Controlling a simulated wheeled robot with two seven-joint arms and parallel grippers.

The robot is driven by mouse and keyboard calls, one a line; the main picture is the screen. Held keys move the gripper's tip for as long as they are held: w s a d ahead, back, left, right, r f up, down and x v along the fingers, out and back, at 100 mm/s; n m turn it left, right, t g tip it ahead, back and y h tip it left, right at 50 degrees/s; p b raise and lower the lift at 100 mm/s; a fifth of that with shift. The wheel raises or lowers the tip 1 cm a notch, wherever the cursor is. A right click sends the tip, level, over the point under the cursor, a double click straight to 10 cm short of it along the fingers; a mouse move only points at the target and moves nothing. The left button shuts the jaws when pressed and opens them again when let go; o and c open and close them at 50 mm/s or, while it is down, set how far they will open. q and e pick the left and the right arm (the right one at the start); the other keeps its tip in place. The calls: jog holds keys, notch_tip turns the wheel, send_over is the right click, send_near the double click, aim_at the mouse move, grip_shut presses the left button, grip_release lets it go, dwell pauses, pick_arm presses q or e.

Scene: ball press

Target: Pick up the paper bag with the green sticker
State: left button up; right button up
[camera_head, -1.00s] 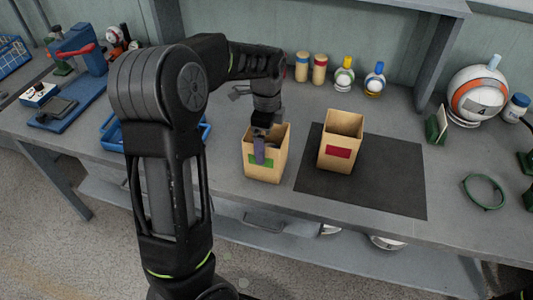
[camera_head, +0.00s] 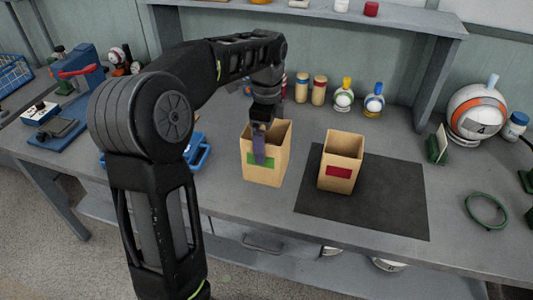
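The paper bag with the green sticker (camera_head: 278,158) is tan, open-topped and upright, and appears raised a little above the grey table. My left gripper (camera_head: 262,138) reaches down onto its rim and is shut on its front wall. A second tan paper bag with a red sticker (camera_head: 347,160) stands upright on the black mat (camera_head: 390,205) to the right. My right gripper is not in view.
Bottles and jars (camera_head: 319,90) stand along the back wall. A blue tray (camera_head: 196,150) is partly behind my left arm. A white and orange ball (camera_head: 478,110) and a green ring (camera_head: 487,209) are at the right. The mat's right part is clear.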

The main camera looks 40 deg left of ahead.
pick_arm(q)
jog(key=shift+r, duration=0.95)
